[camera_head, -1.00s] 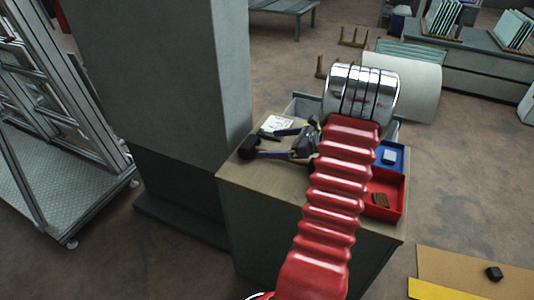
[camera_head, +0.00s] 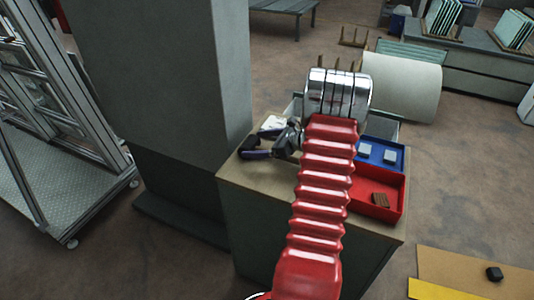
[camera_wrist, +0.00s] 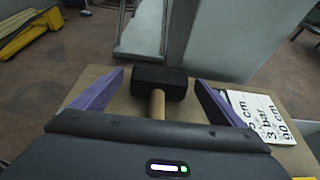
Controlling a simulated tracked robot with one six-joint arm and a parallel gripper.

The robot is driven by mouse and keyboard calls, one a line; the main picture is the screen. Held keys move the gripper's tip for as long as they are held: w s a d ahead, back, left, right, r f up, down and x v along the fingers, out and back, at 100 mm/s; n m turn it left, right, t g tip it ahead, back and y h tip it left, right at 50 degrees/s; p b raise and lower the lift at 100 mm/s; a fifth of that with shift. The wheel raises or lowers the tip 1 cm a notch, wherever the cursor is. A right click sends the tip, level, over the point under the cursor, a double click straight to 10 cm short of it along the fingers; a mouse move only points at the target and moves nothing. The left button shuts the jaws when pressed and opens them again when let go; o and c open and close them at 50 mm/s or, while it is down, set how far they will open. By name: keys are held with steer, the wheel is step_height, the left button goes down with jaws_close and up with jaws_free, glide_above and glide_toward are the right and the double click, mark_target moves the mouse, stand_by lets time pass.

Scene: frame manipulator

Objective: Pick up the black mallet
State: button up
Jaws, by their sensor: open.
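The black mallet (camera_wrist: 159,82) lies on the wooden tabletop in the wrist view, its black head crosswise and its light wooden handle running toward my gripper. My gripper (camera_wrist: 158,84) is open, with its purple fingers on either side of the mallet, the head near the fingertips. The lower part of the handle is hidden behind my gripper body. In the head view the mallet head (camera_head: 249,142) shows at the left of the table, with a purple finger of my gripper just in front of it. Whether the fingers touch the mallet cannot be told.
A white card with writing (camera_wrist: 262,118) lies right of the right finger. On the table (camera_head: 255,189), a blue bin (camera_head: 402,168) and a red bin (camera_head: 401,205) stand to the right. A grey pillar (camera_head: 160,80) rises close to the table's left side.

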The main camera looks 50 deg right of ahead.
steer(key=shift+x, duration=1)
steer(key=shift+c, duration=0.2)
steer(key=c, duration=1.4)
steer(key=shift+r, duration=0.15)
step_height(320, 180, up, 10)
steer(key=shift+f, duration=0.1)
